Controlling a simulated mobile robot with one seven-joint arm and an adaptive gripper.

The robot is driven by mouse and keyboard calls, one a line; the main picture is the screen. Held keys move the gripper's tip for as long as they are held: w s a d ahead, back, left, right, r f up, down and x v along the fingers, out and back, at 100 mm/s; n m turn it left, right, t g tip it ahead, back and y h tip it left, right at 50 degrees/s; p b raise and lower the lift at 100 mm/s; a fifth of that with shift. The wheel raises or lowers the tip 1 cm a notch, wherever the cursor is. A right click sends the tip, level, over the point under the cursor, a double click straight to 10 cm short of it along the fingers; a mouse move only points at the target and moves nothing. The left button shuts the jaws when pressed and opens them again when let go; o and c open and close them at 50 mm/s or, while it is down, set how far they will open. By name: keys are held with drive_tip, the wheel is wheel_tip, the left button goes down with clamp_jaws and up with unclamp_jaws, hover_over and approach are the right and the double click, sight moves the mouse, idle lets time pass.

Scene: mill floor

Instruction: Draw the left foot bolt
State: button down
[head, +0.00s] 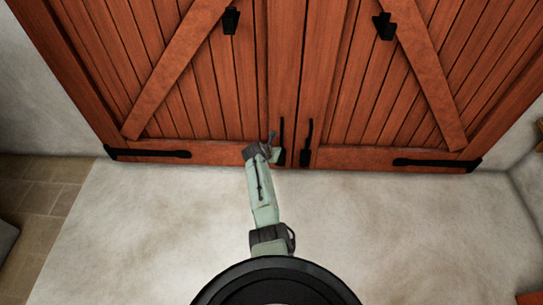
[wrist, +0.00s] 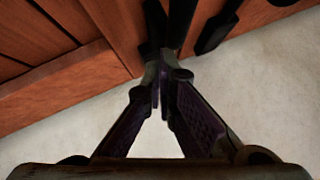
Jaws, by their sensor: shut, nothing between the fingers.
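The red-brown double door (head: 200,85) is closed in the head view. The black left foot bolt (head: 281,143) stands low on the left leaf, just left of the middle seam. It is a thin upright rod with a thicker foot. My gripper (head: 273,151) is at the bottom of the left leaf, just left of this bolt and partly over it. In the wrist view the fingers of my gripper (wrist: 162,88) meet at their tips, with nothing held. Dark bolt parts (wrist: 181,22) lie right beyond the tips; I cannot tell whether they touch.
The right foot bolt (head: 307,145) stands close to the right, and also shows in the wrist view (wrist: 216,30). Black strap hinges (head: 150,153) and (head: 437,163) sit at the lower outer corners. The pale floor (head: 400,235) before the door is clear.

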drive_tip(key=s+a+r+p, duration=0.3)
drive_tip(key=s+r, duration=0.1)
drive_tip(key=s, duration=0.4)
drive_tip(key=shift+a+r, duration=0.15)
drive_tip(key=shift+a, duration=0.05)
drive_tip(key=shift+w, duration=0.1)
